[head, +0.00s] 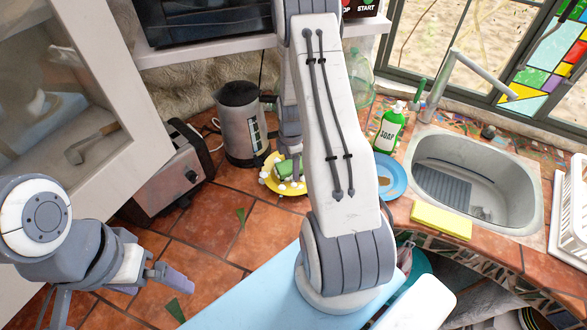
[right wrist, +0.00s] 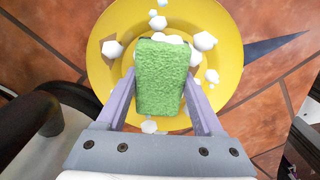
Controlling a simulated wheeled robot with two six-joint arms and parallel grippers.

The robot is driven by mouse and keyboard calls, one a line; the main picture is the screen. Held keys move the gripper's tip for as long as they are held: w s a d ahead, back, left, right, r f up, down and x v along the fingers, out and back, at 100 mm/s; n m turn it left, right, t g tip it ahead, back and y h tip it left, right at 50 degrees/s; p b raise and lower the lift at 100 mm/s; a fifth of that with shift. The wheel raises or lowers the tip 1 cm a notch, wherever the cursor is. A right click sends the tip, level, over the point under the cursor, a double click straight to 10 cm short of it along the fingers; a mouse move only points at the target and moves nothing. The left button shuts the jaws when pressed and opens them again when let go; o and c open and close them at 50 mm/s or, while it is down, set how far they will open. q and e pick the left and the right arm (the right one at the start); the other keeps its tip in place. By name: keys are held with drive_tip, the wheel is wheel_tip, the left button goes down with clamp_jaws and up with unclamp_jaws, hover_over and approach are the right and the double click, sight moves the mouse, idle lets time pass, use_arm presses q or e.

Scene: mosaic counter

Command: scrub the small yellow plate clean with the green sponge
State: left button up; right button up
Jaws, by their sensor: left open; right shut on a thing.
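The small yellow plate (head: 270,183) lies on the tiled counter, partly hidden behind my right arm in the head view. It fills much of the right wrist view (right wrist: 226,50), with several white foam-like lumps on it. The green sponge (right wrist: 160,80) is between the fingers of my right gripper (right wrist: 160,95), over the middle of the plate; I cannot tell whether it touches the plate. The sponge also shows in the head view (head: 284,170). My left gripper (head: 165,277) is open and empty at the lower left, away from the plate.
A kettle (head: 241,125) and a toaster (head: 172,172) stand left of the plate. A blue plate (head: 391,177), a green soap bottle (head: 390,130), a yellow sponge (head: 441,221) and the sink (head: 500,193) are to the right. Bare tiles (head: 215,228) lie in front.

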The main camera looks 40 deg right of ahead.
drive_tip(key=shift+w+d+f, duration=0.1)
drive_tip(key=shift+w+d, duration=0.15)
drive_tip(key=shift+w, duration=0.55)
drive_tip(key=shift+s, duration=0.1)
drive_tip(key=shift+s+a, duration=0.3)
drive_tip(key=shift+s, duration=0.5)
drive_tip(key=shift+s+a, duration=0.25)
drive_tip(key=shift+s, duration=0.55)
drive_tip(key=shift+w+d, duration=0.25)
drive_tip(key=shift+w, duration=0.6)
drive_tip(key=shift+w+d, duration=0.25)
drive_tip(key=shift+w, duration=0.55)
